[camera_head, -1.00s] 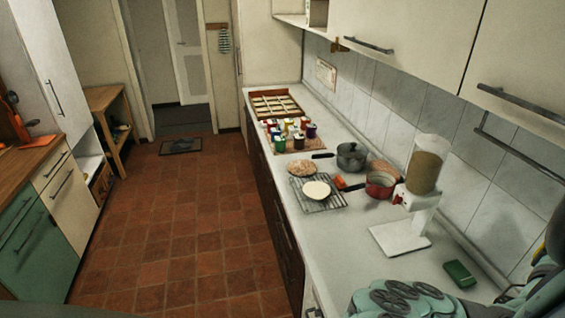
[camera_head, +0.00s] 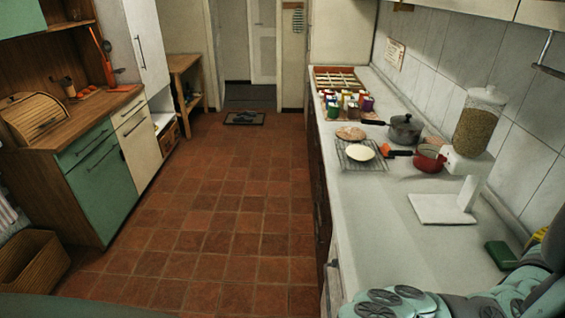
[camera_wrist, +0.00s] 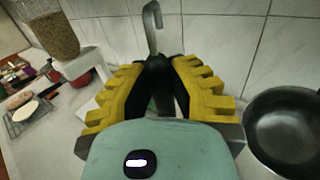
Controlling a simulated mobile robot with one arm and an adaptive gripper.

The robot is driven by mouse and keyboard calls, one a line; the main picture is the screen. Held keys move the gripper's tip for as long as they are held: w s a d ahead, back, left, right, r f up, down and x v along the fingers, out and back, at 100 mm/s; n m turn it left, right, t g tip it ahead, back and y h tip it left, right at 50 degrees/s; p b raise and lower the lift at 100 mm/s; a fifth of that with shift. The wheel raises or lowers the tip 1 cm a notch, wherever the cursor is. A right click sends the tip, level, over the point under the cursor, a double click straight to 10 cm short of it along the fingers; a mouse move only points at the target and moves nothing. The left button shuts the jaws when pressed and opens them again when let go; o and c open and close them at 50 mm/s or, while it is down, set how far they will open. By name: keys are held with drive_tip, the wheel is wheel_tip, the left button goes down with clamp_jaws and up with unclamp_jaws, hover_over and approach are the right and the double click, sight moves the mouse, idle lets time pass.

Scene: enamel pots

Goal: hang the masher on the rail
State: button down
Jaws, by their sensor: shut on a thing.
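My gripper (camera_wrist: 157,72), with yellow ribbed fingers, is shut on the masher (camera_wrist: 151,28). A thin grey metal piece with a hooked end stands up from between the fingers; the rest of the masher is hidden by the gripper. In the head view only a bit of yellow finger (camera_head: 538,236) shows at the right edge, beside my arm. The rail (camera_head: 548,71), a dark bar on the tiled wall, shows partly at the upper right of the head view, higher than my gripper and apart from it.
A dark pan (camera_wrist: 288,128) lies close to the right of my gripper. A grain dispenser (camera_head: 482,125), white stand (camera_head: 440,209), green block (camera_head: 501,255), red pot (camera_head: 430,159) and grey pot (camera_head: 404,131) stand on the counter.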

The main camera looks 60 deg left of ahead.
drive_tip(key=s+a+r+m+h+p, duration=0.2)
drive_tip(key=r+p, duration=0.4)
drive_tip(key=r, duration=0.4)
drive_tip(key=s+a+r+m+g+h+p, duration=0.1)
drive_tip(key=s+a+r+h+p, duration=0.4)
drive_tip(key=r, duration=0.6)
drive_tip(key=shift+s+m+p, duration=0.6)
drive_tip(key=shift+s+p, duration=0.3)
drive_tip(key=shift+p, duration=0.1)
drive_tip(key=shift+b, duration=0.35)
